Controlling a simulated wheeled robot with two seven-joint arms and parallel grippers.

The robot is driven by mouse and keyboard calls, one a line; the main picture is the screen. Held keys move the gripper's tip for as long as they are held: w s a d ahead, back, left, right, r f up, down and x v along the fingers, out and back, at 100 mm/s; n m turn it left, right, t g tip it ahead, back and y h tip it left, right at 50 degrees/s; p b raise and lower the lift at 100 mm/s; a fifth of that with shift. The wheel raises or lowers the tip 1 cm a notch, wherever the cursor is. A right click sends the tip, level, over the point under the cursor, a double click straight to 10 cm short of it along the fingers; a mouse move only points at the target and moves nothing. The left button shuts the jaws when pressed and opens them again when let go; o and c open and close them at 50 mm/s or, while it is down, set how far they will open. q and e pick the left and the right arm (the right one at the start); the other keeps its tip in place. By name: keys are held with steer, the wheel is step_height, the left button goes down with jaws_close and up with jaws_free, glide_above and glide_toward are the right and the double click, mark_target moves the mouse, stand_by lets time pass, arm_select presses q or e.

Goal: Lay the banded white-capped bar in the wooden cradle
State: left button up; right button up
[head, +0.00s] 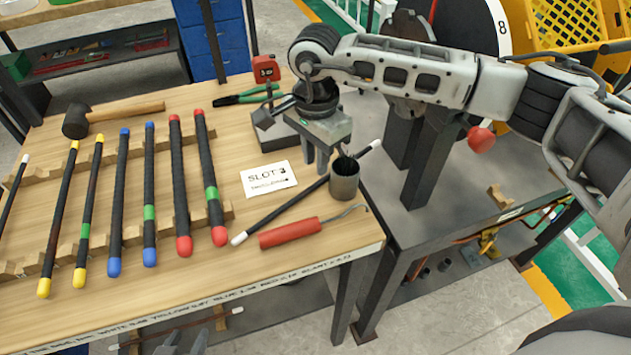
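A dark bar with white caps (285,208) lies diagonally on the wooden table, partly hidden by a grey cup; no band shows on its visible part. Another white-capped bar (13,200) is cut off at the left edge. Notched wooden rails (228,210) hold the row of bars. A small notched wooden block (499,197) sits on the grey bench, possibly the cradle. My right gripper (322,165) points down above the diagonal bar, beside the cup; its fingers look apart, with nothing visibly held. Grey parts, probably my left gripper (186,343), show at the bottom edge, mostly cut off.
The grey cup (344,180) and a red-handled hook tool (290,232) crowd the diagonal bar. Yellow, blue and red-capped bars lie left, some green-banded.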

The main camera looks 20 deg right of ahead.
mark_target(315, 183)
step_height(315, 183, down, 5)
steer(key=shift+f+p, duration=0.15)
steer(key=shift+p, duration=0.25)
steer(key=shift+c, duration=0.3)
jaws_close()
